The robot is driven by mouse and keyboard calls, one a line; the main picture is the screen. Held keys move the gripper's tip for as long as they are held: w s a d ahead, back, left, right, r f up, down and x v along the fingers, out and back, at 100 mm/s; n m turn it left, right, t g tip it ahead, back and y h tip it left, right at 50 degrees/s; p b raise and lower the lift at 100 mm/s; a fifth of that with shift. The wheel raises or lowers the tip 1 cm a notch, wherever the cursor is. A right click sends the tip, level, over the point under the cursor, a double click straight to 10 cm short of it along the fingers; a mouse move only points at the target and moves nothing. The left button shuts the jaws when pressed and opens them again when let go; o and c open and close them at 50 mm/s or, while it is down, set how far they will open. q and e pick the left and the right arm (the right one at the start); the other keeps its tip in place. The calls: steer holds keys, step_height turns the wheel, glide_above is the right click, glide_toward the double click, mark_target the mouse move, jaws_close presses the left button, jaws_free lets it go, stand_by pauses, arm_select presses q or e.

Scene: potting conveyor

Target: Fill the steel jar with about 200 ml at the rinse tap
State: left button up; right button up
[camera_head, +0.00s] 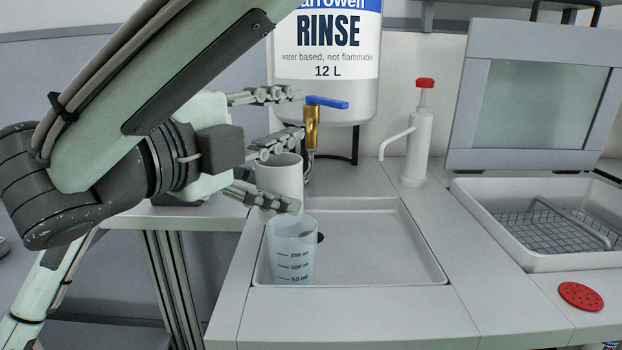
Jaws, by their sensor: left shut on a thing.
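The steel jar (284,180) is a pale grey cylinder at the left edge of the sink, below and left of the brass tap. My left gripper (280,172) is shut on it, one finger line across its front and another behind its rim. The brass tap (311,128) with a blue lever (327,102) is on the rinse container (326,82). Another finger line, possibly my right gripper (298,95), ends just left of the lever; contact and opening are unclear. The jar's inside and any stream are not visible.
A translucent graduated beaker (292,256) stands in the shallow sink (390,265), in front of the jar. A red-topped pump bottle (413,150) stands behind. An open-lidded basin (545,263) with a wire rack and a red disc (581,296) lie at right.

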arm_select(q)
steer(key=shift+s+a+r, duration=0.1)
steer(key=shift+s+a, duration=0.05)
steer(key=shift+a, duration=0.45)
steer(key=shift+s+a, duration=0.15)
steer(key=shift+a, duration=0.4)
arm_select(e)
steer(key=shift+c, duration=0.4)
